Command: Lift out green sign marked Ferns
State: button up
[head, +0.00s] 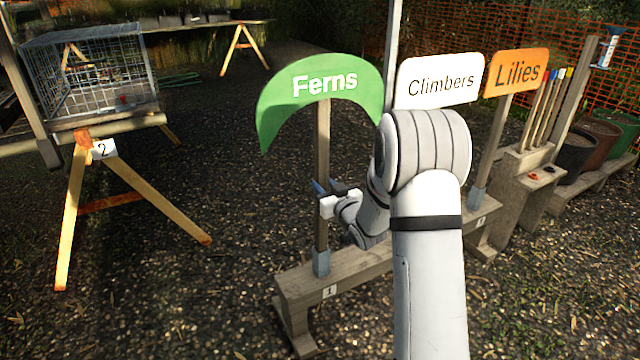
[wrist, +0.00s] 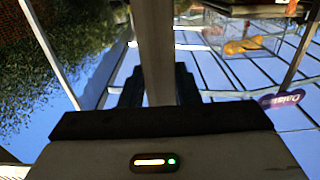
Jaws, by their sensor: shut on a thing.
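The green, arch-shaped sign marked Ferns (head: 318,84) stands upright on a wooden post (head: 322,140) in the head view. The foot of the post is at a grey metal socket (head: 321,263) on the wooden beam, beside a plate marked 1. My gripper (head: 332,190) is shut on the post, about midway between the board and the socket. In the wrist view the post (wrist: 152,40) runs up between the two dark fingers of my gripper (wrist: 159,86). The green board is not recognisable in the wrist view.
The white Climbers sign (head: 440,80) and orange Lilies sign (head: 516,72) stand to the right along the wooden beam (head: 358,268). My arm hides the Climbers post. A wire cage (head: 90,70) stands on a trestle table at left. Open gravel lies between.

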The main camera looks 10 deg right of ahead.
aim_at(324, 144)
jog(key=shift+c, duration=1.3)
jog(key=shift+r, duration=0.2)
jog(key=shift+r+p, duration=3.1)
jog(key=shift+r, duration=3.05)
